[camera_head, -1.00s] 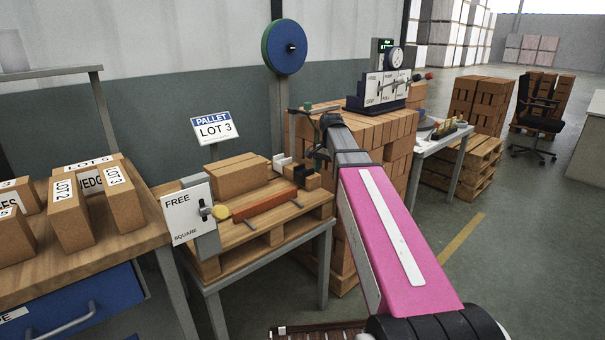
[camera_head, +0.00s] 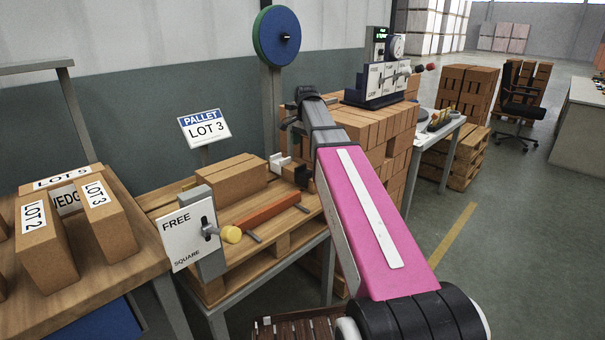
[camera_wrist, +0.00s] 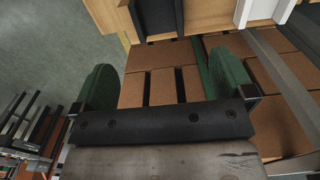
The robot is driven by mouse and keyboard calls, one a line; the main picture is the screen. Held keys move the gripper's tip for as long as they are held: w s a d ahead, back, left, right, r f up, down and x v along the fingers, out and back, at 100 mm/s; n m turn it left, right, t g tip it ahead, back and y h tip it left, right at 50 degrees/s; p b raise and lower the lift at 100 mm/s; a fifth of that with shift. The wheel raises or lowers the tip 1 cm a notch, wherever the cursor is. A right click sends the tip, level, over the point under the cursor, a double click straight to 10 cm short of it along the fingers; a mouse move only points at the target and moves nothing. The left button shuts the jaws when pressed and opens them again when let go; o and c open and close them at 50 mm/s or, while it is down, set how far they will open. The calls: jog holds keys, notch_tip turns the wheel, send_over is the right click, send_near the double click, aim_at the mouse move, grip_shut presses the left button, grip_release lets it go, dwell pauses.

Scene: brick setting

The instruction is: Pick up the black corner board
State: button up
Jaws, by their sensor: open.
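The black corner board (camera_head: 302,173) is a small dark upright piece at the back right end of the pallet table, beside a white one (camera_head: 280,163). In the wrist view, a black piece that looks like the same board (camera_wrist: 157,14) is at the top edge, partly cut off. My gripper (camera_wrist: 165,80) is open, with its two green fingers wide apart and nothing between them. Brick tops show below the fingers, and the black board is beyond their tips. In the head view, the fingers are mostly hidden by my pink arm.
The pallet table (camera_head: 272,240) holds a large carton (camera_head: 225,183), an orange bar (camera_head: 267,212) and a FREE/SQUARE lever plate (camera_head: 188,232). A tall brick stack (camera_head: 380,140) with a lever box stands close behind my arm. Labelled cartons stand on the left bench. Open floor lies to the right.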

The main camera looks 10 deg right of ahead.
aim_at(302, 174)
notch_tip(302, 174, down, 10)
jog(key=shift+s+r, duration=0.1)
jog(key=shift+s, duration=0.05)
jog(key=c, duration=1)
